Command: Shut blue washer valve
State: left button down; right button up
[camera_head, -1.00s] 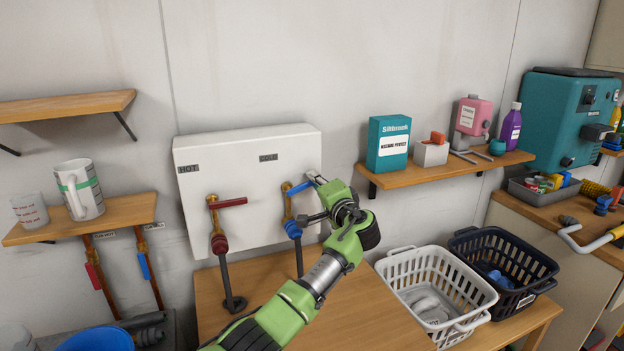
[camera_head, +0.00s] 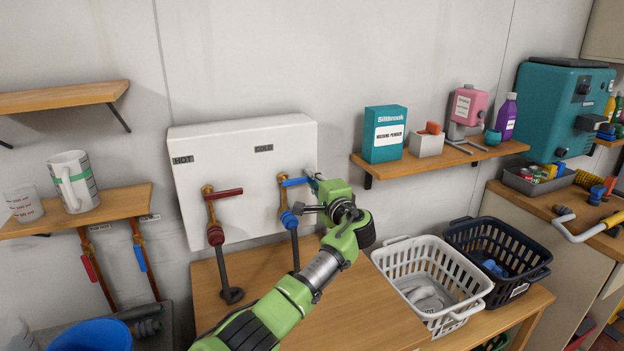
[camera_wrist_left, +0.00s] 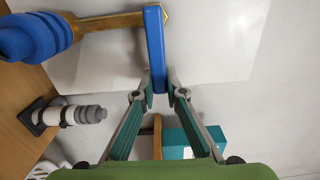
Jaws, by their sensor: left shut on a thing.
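The blue washer valve (camera_head: 284,186) is under the COLD label on the white panel (camera_head: 245,144). Its blue lever (camera_head: 296,181) points right, close to level. My left gripper (camera_head: 313,182) is at the lever's free right end. In the left wrist view the blue lever (camera_wrist_left: 154,40) runs down between the two fingertips of my left gripper (camera_wrist_left: 160,88), which are closed about its end. The brass stem and blue hose collar (camera_wrist_left: 35,38) show at upper left there. My right gripper is not in view.
A red-handled valve (camera_head: 222,194) is to the left under the HOT label. A wooden top (camera_head: 330,305) lies below the panel. White (camera_head: 395,250) and dark (camera_head: 540,277) baskets stand to the right. A shelf with a teal box (camera_head: 384,134) is at right.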

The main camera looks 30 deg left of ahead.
pick_arm(q)
jog(key=shift+f, duration=0.1)
jog(key=c, duration=2)
grip_release()
jog(key=shift+c, duration=0.2)
jog(key=shift+d, duration=0.1)
jog(key=v, duration=1.1)
jog(key=shift+s+d, duration=0.25)
jog(key=shift+d, duration=0.1)
